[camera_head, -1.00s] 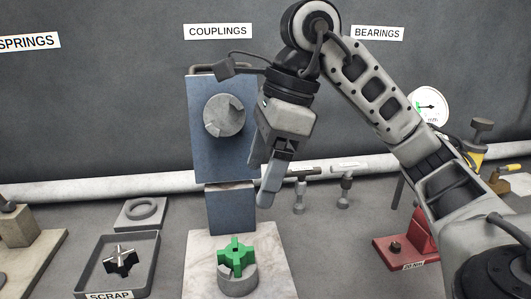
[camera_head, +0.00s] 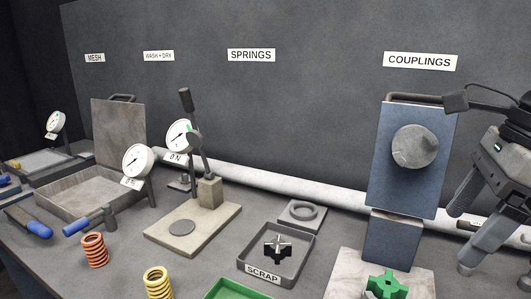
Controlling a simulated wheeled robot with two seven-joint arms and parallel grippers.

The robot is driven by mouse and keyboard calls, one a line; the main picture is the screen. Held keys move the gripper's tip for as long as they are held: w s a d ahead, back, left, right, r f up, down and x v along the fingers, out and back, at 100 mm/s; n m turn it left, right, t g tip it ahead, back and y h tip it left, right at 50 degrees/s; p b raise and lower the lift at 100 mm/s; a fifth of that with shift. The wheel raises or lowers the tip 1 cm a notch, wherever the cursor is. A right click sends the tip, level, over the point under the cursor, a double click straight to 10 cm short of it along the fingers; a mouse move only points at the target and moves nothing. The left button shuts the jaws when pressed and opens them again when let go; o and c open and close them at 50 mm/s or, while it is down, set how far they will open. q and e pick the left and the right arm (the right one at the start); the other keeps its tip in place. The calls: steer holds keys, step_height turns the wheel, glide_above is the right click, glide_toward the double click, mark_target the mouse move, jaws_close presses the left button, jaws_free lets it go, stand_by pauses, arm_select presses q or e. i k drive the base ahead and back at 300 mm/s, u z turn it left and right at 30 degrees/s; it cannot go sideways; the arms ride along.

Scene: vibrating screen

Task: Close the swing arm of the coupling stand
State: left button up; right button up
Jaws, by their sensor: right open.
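The coupling stand has a blue upright plate (camera_head: 388,165) with a round grey hub (camera_head: 415,147) on its face and a bar handle along its top. A blue column (camera_head: 392,240) stands below the plate on a pale base (camera_head: 344,276). A green star-shaped spider (camera_head: 386,285) sits at the front of the base, cut by the bottom edge of the picture. My right gripper (camera_head: 463,241) is open and empty, just right of the plate and column, with its fingers pointing down. I see no contact with the stand. My left gripper is out of view.
A scrap tray (camera_head: 305,257) holding a dark spider and a small tray with a ring stand left of the base. Farther left are a lever press (camera_head: 192,222), dial gauges and springs. A green tray (camera_head: 238,290) is at the bottom edge. A pale roll lies behind.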

mark_target(413, 144)
steer(key=k, duration=1.4)
